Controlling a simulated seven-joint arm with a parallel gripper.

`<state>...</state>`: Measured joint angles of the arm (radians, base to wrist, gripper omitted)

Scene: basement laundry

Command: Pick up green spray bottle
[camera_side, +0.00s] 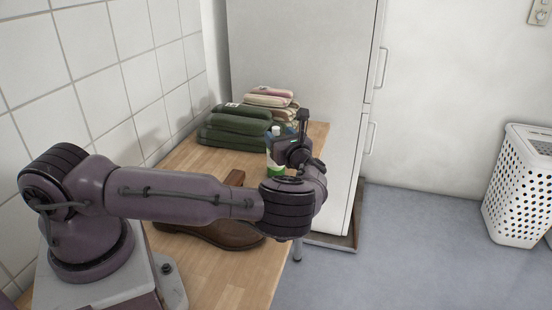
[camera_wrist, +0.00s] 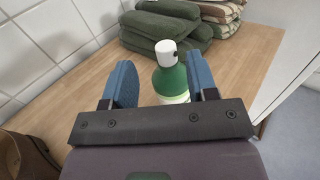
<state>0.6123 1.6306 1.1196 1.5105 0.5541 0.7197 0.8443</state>
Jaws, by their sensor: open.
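The green spray bottle (camera_wrist: 170,78) has a white cap and a pale label, and stands upright on the wooden table. In the wrist view it is between the two blue fingers of my gripper (camera_wrist: 162,85), with a gap on each side. The gripper's body hides the bottle's lower part there. In the side view my gripper (camera_side: 300,140) is at the bottle, and my wrist covers much of it. The bottle's white cap and green lower part (camera_side: 276,170) show there. My gripper is open and holds nothing.
Folded green cloths (camera_side: 236,128) and striped cloths (camera_side: 272,98) are stacked behind the bottle. A brown shoe (camera_side: 215,232) lies on the wooden table (camera_side: 240,275) at the near side. A tiled wall bounds the left, a white fridge (camera_side: 300,55) the back. A white basket (camera_side: 518,190) stands far right.

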